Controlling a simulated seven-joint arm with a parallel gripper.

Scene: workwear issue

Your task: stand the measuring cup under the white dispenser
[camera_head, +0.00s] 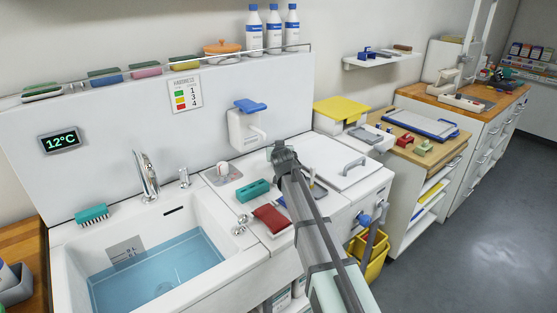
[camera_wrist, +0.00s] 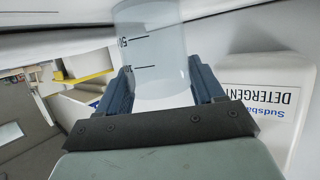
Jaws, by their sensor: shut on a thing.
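The measuring cup (camera_wrist: 152,45) is translucent with black graduation marks and sits between the two fingers of my gripper (camera_wrist: 160,84) in the wrist view. My gripper is shut on it. In the head view my gripper (camera_head: 283,152) is just right of the white dispenser, and I cannot make out the cup there. The white dispenser (camera_head: 240,134) hangs on the splashback, with a blue lever on top and a spout pointing right. In the wrist view a white body with an upside-down detergent label (camera_wrist: 262,98) is close to the right finger.
The sink (camera_head: 165,262) with blue water is at the left. A white lid with a grey handle (camera_head: 354,166) is right of my gripper.

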